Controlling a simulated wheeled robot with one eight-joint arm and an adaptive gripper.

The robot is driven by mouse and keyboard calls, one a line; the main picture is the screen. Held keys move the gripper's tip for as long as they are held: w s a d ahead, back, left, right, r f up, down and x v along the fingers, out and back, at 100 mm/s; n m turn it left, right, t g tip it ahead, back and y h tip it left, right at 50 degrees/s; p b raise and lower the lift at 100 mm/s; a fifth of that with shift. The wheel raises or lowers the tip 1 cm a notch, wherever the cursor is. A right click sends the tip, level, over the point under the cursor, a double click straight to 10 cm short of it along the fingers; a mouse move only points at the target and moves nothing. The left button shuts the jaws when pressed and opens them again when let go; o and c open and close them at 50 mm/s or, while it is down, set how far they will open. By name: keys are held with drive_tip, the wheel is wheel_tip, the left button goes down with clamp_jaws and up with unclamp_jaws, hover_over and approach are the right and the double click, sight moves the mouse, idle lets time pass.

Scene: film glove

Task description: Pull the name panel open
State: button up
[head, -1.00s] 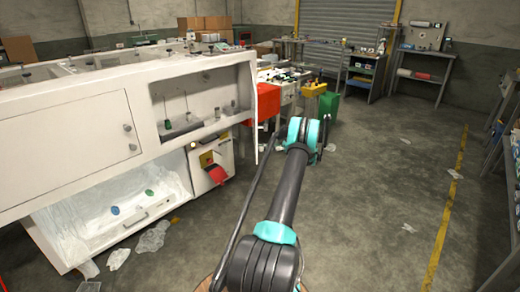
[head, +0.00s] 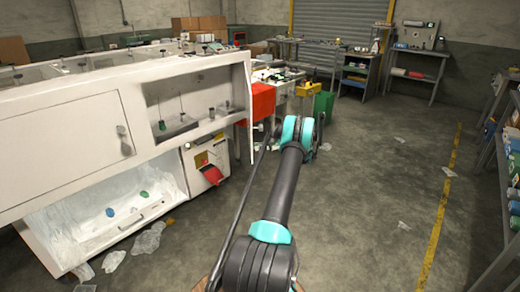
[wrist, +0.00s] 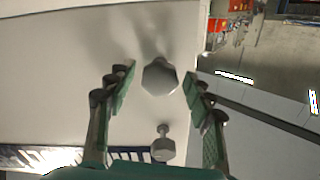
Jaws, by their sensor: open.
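The name panel (head: 60,155) is a flat white door on the side of the white machine at the left of the head view. It lies flush with the machine's face. It fills the left of the wrist view (wrist: 50,70). Two grey knobs sit near its right edge; in the wrist view the faceted upper knob (wrist: 160,77) is in the middle and the other knob (wrist: 163,148) is below it. My gripper (wrist: 159,82) is open, one finger on each side of the upper knob, with a visible gap to each. The head view does not show my fingers.
Under the panel is an open bin (head: 120,205) with crumpled plastic. An open recess (head: 195,105) lies right of the panel. A red box (head: 262,102) stands beyond the machine. Shelves (head: 500,150) line the right. The floor (head: 370,200) between is mostly clear.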

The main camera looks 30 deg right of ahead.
sight(260, 130)
wheel_tip(260, 130, up, 9)
drive_tip(key=shift+r, duration=0.2)
idle(0.3)
